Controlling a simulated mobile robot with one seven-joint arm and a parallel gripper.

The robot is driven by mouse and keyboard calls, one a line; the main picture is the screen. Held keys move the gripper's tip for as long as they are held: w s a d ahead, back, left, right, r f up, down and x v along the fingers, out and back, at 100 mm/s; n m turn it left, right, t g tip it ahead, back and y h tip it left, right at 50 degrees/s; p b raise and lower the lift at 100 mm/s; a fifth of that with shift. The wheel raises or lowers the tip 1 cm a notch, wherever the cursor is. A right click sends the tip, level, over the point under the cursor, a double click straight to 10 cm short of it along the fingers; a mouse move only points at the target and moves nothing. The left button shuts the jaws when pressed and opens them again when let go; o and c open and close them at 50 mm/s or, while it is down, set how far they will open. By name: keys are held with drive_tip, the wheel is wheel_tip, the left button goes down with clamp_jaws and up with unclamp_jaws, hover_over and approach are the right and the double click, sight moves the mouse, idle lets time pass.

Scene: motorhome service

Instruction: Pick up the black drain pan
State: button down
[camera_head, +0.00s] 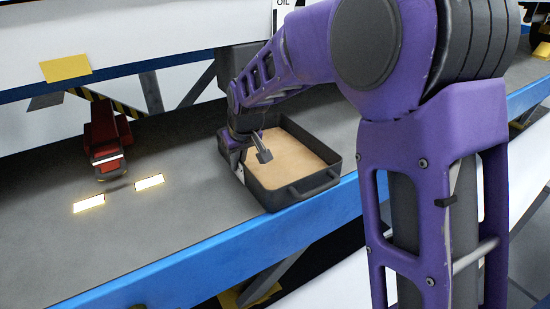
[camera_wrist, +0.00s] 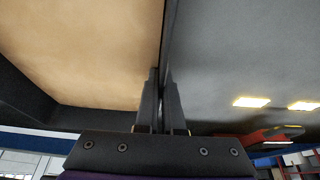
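The black drain pan (camera_head: 292,190) is a rectangular tub with a tan inside, sitting level on the grey bench top near its blue front edge. A handle shows on its near wall. My gripper (camera_head: 240,164) is at the pan's left wall. In the wrist view, my gripper (camera_wrist: 161,103) has its two fingers close together on either side of the pan's thin dark wall (camera_wrist: 169,42), with the tan inside to the left and grey bench to the right. The fingers appear closed on that wall. My arm hides part of the pan's far left corner.
A red-and-black tool-like object (camera_head: 105,140) lies on the bench (camera_head: 165,215) to the left, near two bright light patches. A yellow note (camera_head: 66,68) is on the shelf edge behind. The bench front left of the pan is clear.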

drive_tip(key=shift+w+r, duration=0.1)
drive_tip(key=shift+r, duration=0.1)
drive_tip(key=shift+r, duration=0.2)
